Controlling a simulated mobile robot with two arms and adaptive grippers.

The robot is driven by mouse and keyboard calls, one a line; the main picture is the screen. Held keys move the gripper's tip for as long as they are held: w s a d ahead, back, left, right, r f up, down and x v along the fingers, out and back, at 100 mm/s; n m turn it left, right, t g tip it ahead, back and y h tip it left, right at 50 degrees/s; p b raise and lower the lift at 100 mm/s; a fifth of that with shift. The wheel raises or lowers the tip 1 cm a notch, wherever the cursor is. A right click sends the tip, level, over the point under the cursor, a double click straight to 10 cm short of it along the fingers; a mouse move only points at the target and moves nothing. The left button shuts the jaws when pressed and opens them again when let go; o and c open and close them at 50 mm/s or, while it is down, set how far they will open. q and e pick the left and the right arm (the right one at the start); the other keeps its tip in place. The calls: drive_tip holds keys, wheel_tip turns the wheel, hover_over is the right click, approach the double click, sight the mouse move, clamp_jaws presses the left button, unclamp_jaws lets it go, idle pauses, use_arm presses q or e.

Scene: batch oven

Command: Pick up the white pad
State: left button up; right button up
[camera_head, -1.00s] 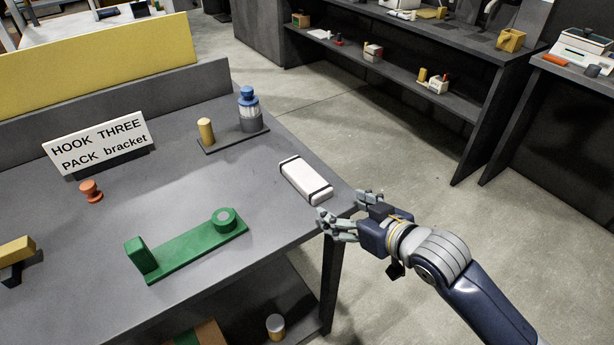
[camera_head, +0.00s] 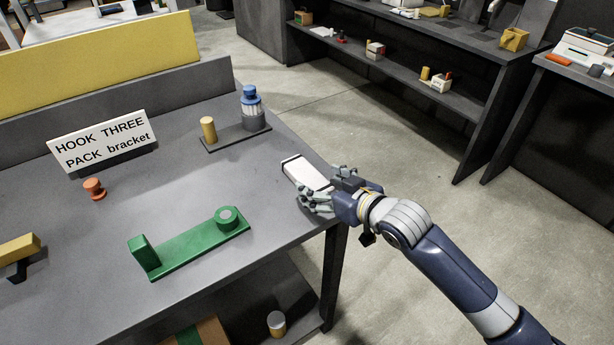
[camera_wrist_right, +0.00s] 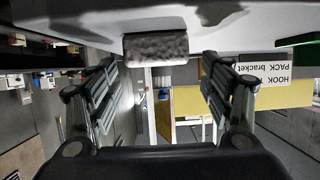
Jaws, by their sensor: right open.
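The white pad (camera_head: 300,170) lies on the grey table (camera_head: 195,190) near its right edge, a white block with dark bands at its ends. My right gripper (camera_head: 323,187) is at the near end of the pad and hides that end in the head view. In the right wrist view the pad's end (camera_wrist_right: 156,47) shows ahead, between the two open fingers of my right gripper (camera_wrist_right: 158,85), with space on both sides. The fingers do not hold it. My left gripper is not in view.
A green bracket (camera_head: 190,246) lies left of my right gripper. A dark stand with a yellow peg (camera_head: 208,129) and a blue-capped cylinder (camera_head: 250,98) is behind the pad. A sign (camera_head: 103,141) and an orange knob (camera_head: 94,188) stand further left. The floor on the right is clear.

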sight(312, 179)
drive_tip(key=shift+x, duration=1.7)
drive_tip(key=shift+d, duration=0.1)
drive_tip(key=shift+c, duration=0.5)
drive_tip(key=c, duration=0.8)
